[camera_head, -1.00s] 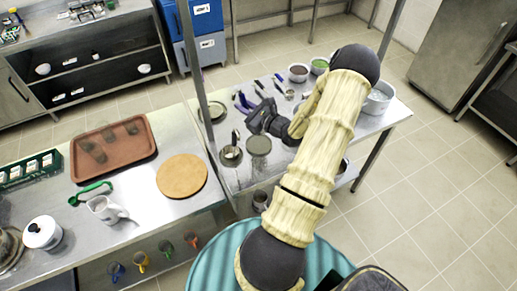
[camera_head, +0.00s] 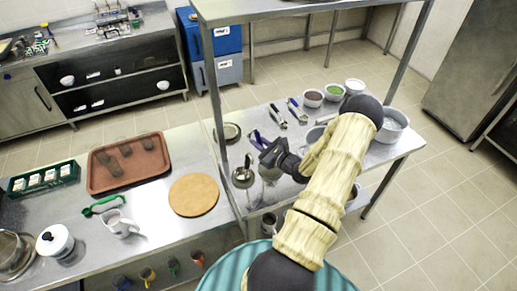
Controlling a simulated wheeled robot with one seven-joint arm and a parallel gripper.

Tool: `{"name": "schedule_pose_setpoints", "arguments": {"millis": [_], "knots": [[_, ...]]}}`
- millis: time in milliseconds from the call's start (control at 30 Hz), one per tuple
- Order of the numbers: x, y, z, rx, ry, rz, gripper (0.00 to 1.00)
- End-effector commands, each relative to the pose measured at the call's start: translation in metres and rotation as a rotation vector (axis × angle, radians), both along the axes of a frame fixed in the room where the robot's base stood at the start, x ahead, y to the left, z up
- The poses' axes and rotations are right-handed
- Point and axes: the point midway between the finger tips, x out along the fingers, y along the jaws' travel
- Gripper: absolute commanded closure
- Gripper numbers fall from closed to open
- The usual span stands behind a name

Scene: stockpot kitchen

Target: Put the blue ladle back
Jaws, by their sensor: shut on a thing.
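My gripper (camera_head: 270,155) is over the left part of the metal table (camera_head: 232,150), with its dark jaws pointing left. Its jaws are shut, but the grip itself is small and dark in this view. A blue handle (camera_head: 257,138) shows right beside the fingertips and appears to be the blue ladle. Its bowl end cannot be made out, and I cannot tell how it sits in the jaws. A steel bowl-shaped piece with an upright handle (camera_head: 243,177) stands just left of and below the gripper.
Other utensils (camera_head: 298,110) lie behind the gripper. Several bowls (camera_head: 312,98) and a large pot (camera_head: 392,127) stand to the right. A shelf (camera_head: 290,8) on posts is above the table. On the left counter are a round board (camera_head: 193,195), a brown tray (camera_head: 128,163) and a white jug (camera_head: 118,223).

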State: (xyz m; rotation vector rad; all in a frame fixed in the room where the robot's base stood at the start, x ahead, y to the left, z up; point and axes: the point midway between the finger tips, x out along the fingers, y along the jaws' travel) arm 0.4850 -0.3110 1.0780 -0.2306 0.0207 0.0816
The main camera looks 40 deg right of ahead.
Motion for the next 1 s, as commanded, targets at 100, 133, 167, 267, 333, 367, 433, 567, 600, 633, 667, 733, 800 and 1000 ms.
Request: {"name": "schedule_pose_setpoints", "arguments": {"millis": [100, 133, 167, 267, 333, 367, 433, 567, 600, 633, 667, 733, 800, 1000], "knots": [[0.0, 0.0, 0.0, -0.001, -0.001, 0.0, 1.0], [0.0, 0.0, 0.0, -0.001, -0.001, 0.0, 1.0], [0.0, 0.0, 0.0, 0.0, -0.001, 0.0, 1.0], [0.0, 0.001, -0.006, 0.002, 0.0, 0.0, 1.0], [0.0, 0.001, -0.013, 0.002, 0.0, 0.0, 1.0], [0.0, 0.001, -0.017, 0.002, 0.0, 0.0, 1.0], [0.0, 0.0, -0.025, 0.002, -0.001, -0.001, 1.0], [0.0, 0.0, -0.038, 0.0, -0.001, -0.001, 1.0], [0.0, 0.0, -0.04, 0.0, -0.001, 0.0, 1.0], [0.0, 0.0, -0.041, 0.0, -0.001, 0.0, 1.0], [0.0, 0.0, -0.041, 0.0, -0.001, 0.0, 1.0], [0.0, 0.0, -0.041, -0.001, -0.001, 0.0, 1.0], [0.0, 0.0, -0.041, -0.001, -0.001, 0.0, 1.0], [0.0, 0.0, -0.044, 0.0, 0.0, 0.0, 0.79]]}}
